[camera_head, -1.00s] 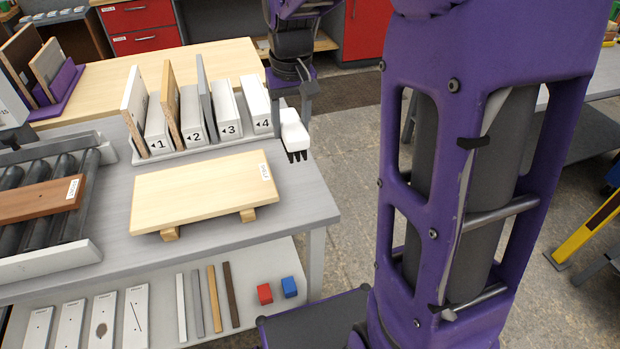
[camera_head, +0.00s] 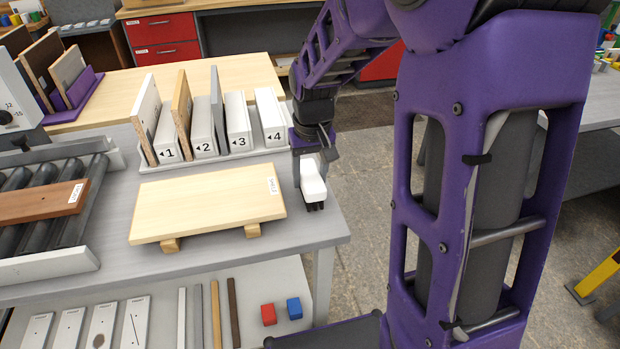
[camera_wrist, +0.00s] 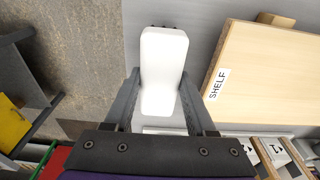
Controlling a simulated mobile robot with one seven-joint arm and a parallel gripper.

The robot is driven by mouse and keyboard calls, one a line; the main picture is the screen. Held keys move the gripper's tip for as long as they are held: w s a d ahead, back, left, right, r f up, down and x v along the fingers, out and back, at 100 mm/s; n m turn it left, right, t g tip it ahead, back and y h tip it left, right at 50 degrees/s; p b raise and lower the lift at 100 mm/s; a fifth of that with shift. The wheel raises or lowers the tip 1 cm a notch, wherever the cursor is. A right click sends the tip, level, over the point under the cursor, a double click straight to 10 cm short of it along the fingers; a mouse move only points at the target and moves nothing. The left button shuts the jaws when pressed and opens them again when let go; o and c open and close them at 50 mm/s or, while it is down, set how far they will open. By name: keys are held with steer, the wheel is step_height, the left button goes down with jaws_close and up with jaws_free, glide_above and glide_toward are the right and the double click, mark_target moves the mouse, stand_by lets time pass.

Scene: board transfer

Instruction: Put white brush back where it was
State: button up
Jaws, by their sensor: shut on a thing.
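The white brush (camera_head: 313,182) has a white body and dark bristles pointing down. My gripper (camera_head: 312,160) is shut on it and holds it upright near the right edge of the grey table (camera_head: 100,205), to the right of the light wooden board. I cannot tell whether the bristles touch the tabletop. In the wrist view the brush (camera_wrist: 163,65) sits between the two fingers of my gripper (camera_wrist: 165,105), with the grey tabletop beside it.
A wooden board labelled SHELF (camera_head: 205,203) lies on two wooden blocks to the left. Behind it stands a rack (camera_head: 215,155) with numbered slots and several upright boards. A roller conveyor (camera_head: 40,225) is at far left. A lower shelf (camera_head: 255,285) holds strips and red and blue blocks.

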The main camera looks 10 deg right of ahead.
mark_target(312, 178)
steer(key=shift+f, duration=0.25)
steer(key=shift+f, duration=0.15)
steer(key=o, duration=1.2)
step_height(312, 178, up, 12)
steer(key=s+p, duration=0.1)
steer(key=p, duration=0.1)
steer(key=shift+s, duration=0.25)
steer(key=shift+w, duration=0.1)
